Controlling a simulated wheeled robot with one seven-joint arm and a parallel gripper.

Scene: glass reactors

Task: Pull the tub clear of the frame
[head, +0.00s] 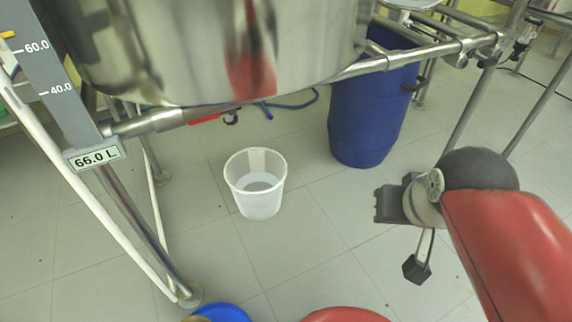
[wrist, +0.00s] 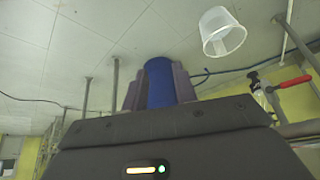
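The tub (head: 258,200) is a translucent white bucket with a wide open top. It stands upright on the tiled floor, below and in front of the big steel vessel. In the wrist view the tub (wrist: 222,34) shows at the upper right, apart from my fingers. My gripper (head: 385,205) is in the air to the right of the tub in the head view and does not touch it. In the wrist view my gripper (wrist: 158,75) has its two fingers spread, with nothing held between them. The frame (head: 440,48) is made of steel tubes around the vessel.
A blue drum (head: 365,115) stands behind and right of the tub; it also shows beyond my fingers (wrist: 160,85). A steel vessel (head: 210,45) hangs above. A slanted frame leg (head: 130,215) is at left. Floor in front of the tub is mostly clear.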

